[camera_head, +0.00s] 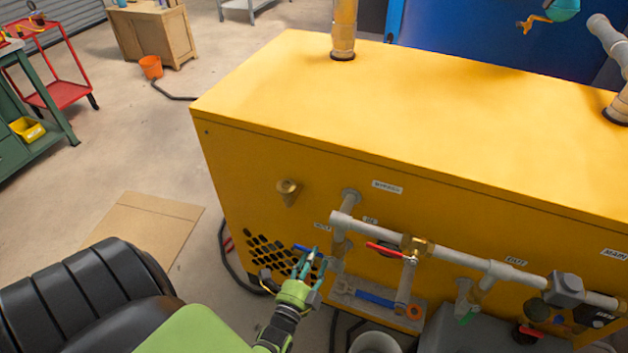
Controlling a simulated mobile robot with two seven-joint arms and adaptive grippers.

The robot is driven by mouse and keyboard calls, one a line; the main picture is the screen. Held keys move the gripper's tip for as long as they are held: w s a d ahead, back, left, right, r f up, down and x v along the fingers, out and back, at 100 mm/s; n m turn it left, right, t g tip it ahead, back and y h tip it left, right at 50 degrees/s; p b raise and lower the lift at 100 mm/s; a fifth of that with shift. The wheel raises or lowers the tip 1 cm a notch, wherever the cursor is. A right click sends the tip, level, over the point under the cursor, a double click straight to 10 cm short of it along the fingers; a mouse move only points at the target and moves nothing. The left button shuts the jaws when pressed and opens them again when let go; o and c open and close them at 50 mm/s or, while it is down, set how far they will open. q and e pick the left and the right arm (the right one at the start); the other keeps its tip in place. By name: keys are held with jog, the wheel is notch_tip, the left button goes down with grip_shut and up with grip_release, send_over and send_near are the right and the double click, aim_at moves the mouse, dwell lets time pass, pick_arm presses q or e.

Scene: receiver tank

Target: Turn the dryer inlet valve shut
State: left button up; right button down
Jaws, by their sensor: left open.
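A yellow cabinet (430,105) fills the middle and right, with grey pipework on its front. My left gripper (311,262) is low at the cabinet's front, by the left vertical pipe (340,250). Its teal fingers are open. A blue lever (304,248) shows right at its fingertips; I cannot tell whether they touch it. A red lever (384,249) sits on the horizontal pipe (450,254) to the right. My right gripper is not in view.
A second blue handle (375,298) lies lower, between the pipes. A brass fitting (288,188) sticks out at upper left of the pipework. A grey tank top (455,335) and a round grey container (375,343) stand below. Dark hoses run along the floor.

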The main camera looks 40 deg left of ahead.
pick_arm(q)
jog(key=v, duration=0.6)
jog(key=shift+s, duration=0.2)
jog(key=s+d+f+n+g+h, duration=0.2)
jog(key=s+d+f+n+g, duration=0.15)
jog(key=f, duration=0.55)
jog(key=s+d+f+n+g+h, duration=0.2)
jog(key=s+d+f+g+h, duration=0.15)
jog(key=f, duration=0.45)
jog(key=s+f+n+g, duration=0.3)
jog(key=s+f, duration=0.3)
jog(key=s, duration=0.4)
jog(key=s+a+f+n+g, duration=0.1)
jog(key=s+f+n+g, duration=0.3)
jog(key=s, duration=0.6)
notch_tip(320, 180, down, 2)
jog(key=shift+a+g, duration=0.25)
jog(key=shift+g, duration=0.95)
jog(key=shift+y, duration=0.25)
